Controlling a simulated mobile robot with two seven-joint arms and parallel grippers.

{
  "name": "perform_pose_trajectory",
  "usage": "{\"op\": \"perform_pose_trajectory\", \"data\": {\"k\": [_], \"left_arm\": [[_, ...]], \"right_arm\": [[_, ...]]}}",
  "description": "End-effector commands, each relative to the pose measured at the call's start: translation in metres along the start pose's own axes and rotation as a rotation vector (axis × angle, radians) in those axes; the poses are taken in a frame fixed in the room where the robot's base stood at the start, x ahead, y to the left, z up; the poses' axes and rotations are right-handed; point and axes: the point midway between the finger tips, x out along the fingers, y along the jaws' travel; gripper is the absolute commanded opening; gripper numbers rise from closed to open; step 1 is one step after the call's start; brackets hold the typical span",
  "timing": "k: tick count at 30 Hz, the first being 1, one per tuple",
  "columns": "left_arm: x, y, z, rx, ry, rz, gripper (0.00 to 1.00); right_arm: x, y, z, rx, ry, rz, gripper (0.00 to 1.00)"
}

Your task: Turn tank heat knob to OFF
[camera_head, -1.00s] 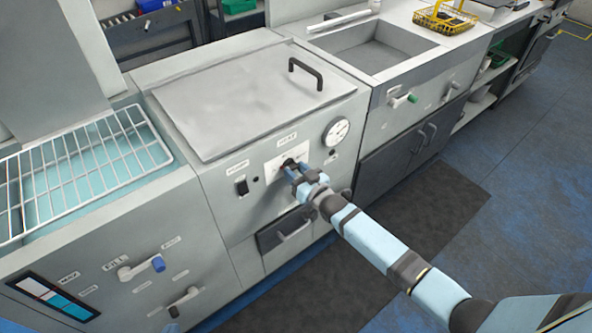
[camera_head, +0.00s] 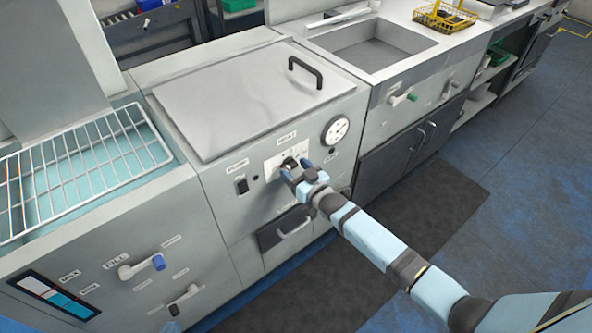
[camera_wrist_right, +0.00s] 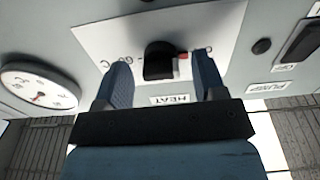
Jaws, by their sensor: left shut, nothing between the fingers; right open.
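The black heat knob (camera_head: 289,163) sits on a white plate (camera_head: 271,170) on the tank's front panel. In the right wrist view the knob (camera_wrist_right: 160,58) shows upside down, with a small red mark beside it and the HEAT label (camera_wrist_right: 175,99) nearby. My right gripper (camera_head: 296,169) is open in front of the knob. In the right wrist view its two fingers stand on either side of the knob, apart from it.
The black pump switch (camera_head: 242,185) is left of the plate and a round dial gauge (camera_head: 336,130) is upper right. A drawer handle (camera_head: 294,228) lies below. The tank lid (camera_head: 235,95) is closed. A wire rack (camera_head: 80,175) stands at left. The floor in front is clear.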

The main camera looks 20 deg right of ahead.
Motion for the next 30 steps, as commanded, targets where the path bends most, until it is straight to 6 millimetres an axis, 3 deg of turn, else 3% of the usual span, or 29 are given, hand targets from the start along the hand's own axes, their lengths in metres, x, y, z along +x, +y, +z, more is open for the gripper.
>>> {"op": "perform_pose_trajectory", "data": {"k": [7,21,30], "left_arm": [[-0.001,0.000,-0.001,0.001,-0.002,0.000,0.00],[-0.003,-0.001,0.000,-0.005,-0.017,0.000,0.00],[-0.003,0.000,-0.002,-0.011,-0.014,-0.001,0.00]], "right_arm": [[-0.013,0.000,0.000,0.001,-0.001,0.000,0.64],[-0.113,0.000,0.000,0.000,-0.003,0.000,0.64],[-0.138,0.000,0.000,0.000,0.001,0.000,0.64]]}}
